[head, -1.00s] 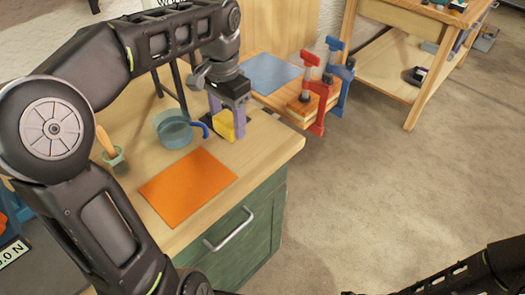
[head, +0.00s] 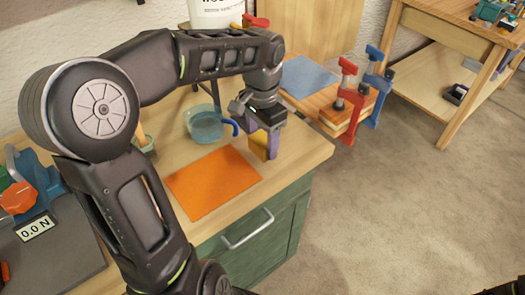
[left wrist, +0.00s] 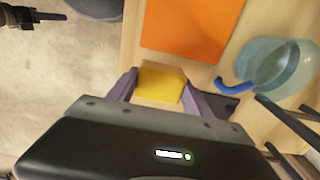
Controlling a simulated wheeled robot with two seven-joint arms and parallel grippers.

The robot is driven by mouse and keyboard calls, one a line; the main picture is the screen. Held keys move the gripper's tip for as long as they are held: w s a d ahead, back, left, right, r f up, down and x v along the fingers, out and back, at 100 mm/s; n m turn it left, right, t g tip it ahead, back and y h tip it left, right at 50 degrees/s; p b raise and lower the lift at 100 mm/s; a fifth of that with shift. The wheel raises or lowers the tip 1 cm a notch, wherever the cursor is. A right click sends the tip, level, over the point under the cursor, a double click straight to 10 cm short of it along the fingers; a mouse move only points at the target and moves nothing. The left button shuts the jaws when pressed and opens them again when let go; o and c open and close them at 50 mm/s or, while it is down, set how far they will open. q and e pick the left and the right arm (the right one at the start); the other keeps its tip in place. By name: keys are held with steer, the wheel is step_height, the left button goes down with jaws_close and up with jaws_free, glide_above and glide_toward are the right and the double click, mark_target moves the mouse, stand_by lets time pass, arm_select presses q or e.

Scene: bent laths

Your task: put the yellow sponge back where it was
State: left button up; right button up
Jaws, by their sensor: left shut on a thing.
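My left gripper (head: 261,143) is shut on the yellow sponge (head: 257,141), over the wooden bench top near its right edge. In the left wrist view the sponge (left wrist: 160,84) sits between the two purple fingers. I cannot tell whether its underside touches the bench. An orange sheet (head: 213,182) lies just in front of it, and a blue sheet (head: 308,76) lies behind to the right. A dark flat patch (left wrist: 226,104) shows beside the fingers in the left wrist view.
A clear bluish jug (head: 205,126) with a blue handle (head: 230,127) stands close left of the gripper. Red (head: 345,90) and blue (head: 377,92) clamps hold wooden boards at the right. A green container (head: 146,146) and a force gauge (head: 36,228) are at the left.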

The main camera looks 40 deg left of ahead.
mark_target(262, 152)
arm_select(q)
steer(key=shift+f, duration=1.9)
steer(key=shift+f, duration=0.2)
steer(key=o, duration=1.5)
steer(key=shift+c, duration=0.2)
steer(key=shift+r, duration=0.15)
step_height(262, 152, up, 12)
steer(key=shift+r+p, duration=0.1)
steer(key=shift+p, duration=0.25)
